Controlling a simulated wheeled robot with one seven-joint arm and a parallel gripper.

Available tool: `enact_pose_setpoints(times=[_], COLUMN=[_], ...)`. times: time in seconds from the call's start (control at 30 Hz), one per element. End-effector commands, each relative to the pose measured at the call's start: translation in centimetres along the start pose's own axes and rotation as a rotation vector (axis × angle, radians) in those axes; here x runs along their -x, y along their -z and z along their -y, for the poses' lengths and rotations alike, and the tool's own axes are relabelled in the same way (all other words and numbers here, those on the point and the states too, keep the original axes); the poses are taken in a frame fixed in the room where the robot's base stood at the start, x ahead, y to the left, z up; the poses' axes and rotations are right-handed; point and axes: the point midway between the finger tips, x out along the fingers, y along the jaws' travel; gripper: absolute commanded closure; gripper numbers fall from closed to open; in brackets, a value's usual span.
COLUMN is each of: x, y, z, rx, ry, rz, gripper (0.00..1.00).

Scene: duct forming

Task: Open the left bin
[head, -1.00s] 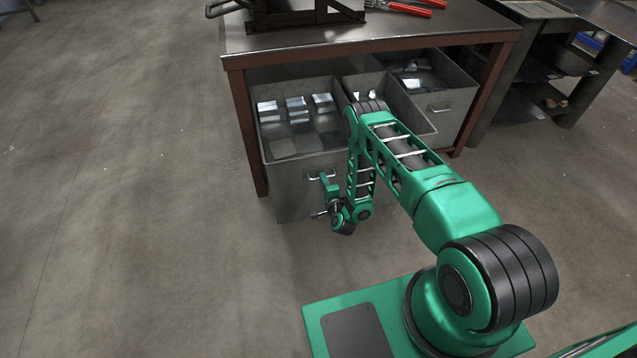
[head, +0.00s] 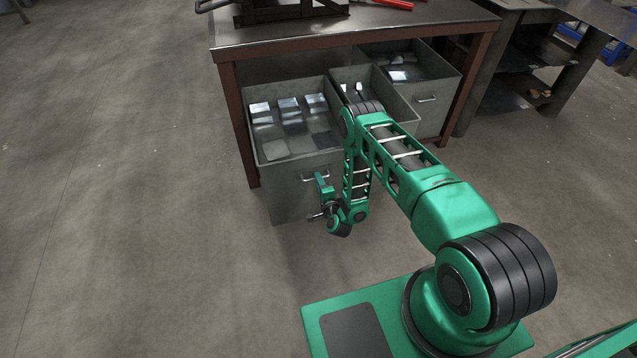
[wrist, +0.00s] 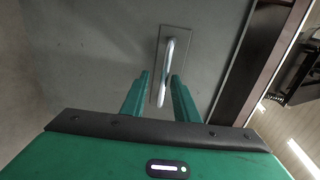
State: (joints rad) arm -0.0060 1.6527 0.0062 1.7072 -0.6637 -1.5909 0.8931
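The left bin (head: 290,190) is a grey metal drawer-like bin under the table. It stands pulled well out past the table's front edge, with its open top and contents showing. Its silver bar handle (wrist: 170,65) is on the front face, and in the head view the handle (head: 316,176) is partly behind my gripper. My gripper (head: 321,186) is at the front of this bin. The finger contact itself is hard to see.
Metal blocks and plates (head: 288,108) lie in the left bin. A middle bin (head: 398,104) and a right bin (head: 437,98) stand beside it. The table (head: 350,30) with rust-brown legs is above. Floor (head: 120,200) at the left is clear.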

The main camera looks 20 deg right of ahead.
Motion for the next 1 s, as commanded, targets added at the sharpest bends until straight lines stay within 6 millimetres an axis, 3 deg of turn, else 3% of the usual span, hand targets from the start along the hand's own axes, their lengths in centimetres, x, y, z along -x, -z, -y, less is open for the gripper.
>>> enact_pose_setpoints(times=[0.37, 0.8, 1.0], x=[0.5, 8.0, 10.1], y=[-0.6, -0.5, -0.4], z=[0.3, 0.1, 0.1], rx=[-0.003, -0.001, -0.001], ry=[0.004, 0.001, 0.002], rz=[0.006, 0.007, 0.005], gripper=[0.73, 0.73, 0.73])
